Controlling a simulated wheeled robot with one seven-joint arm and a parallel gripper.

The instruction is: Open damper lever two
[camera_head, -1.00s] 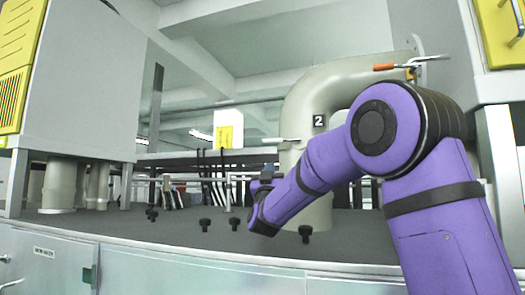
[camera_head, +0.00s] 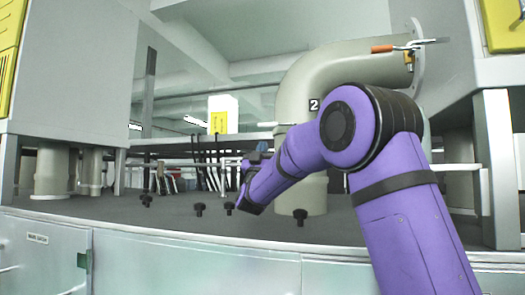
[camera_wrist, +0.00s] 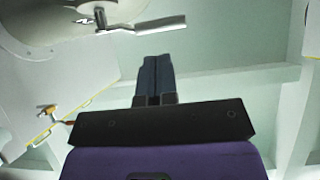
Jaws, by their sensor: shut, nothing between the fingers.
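A thick beige bent pipe (camera_head: 300,95) carries a black plate marked 2. A lever with an orange grip (camera_head: 383,48) and a metal end sticks out near the pipe's upper right end. In the wrist view a metal lever (camera_wrist: 150,25) lies across a beige rounded surface at the top left. An orange-gripped lever (camera_wrist: 55,118) shows lower at the left, by a pale panel. My gripper (camera_wrist: 155,62) points up the wrist view, its dark fingers together and empty, apart from both levers. In the head view my gripper (camera_head: 257,158) is left of the pipe, low over the dark deck.
Several black knobs (camera_head: 199,209) stand on the dark deck (camera_head: 110,206). A large grey housing (camera_head: 75,65) on short pipes stands left. A grey post (camera_head: 495,170) and housing stand right. Metal cabinets (camera_head: 190,262) form the front edge.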

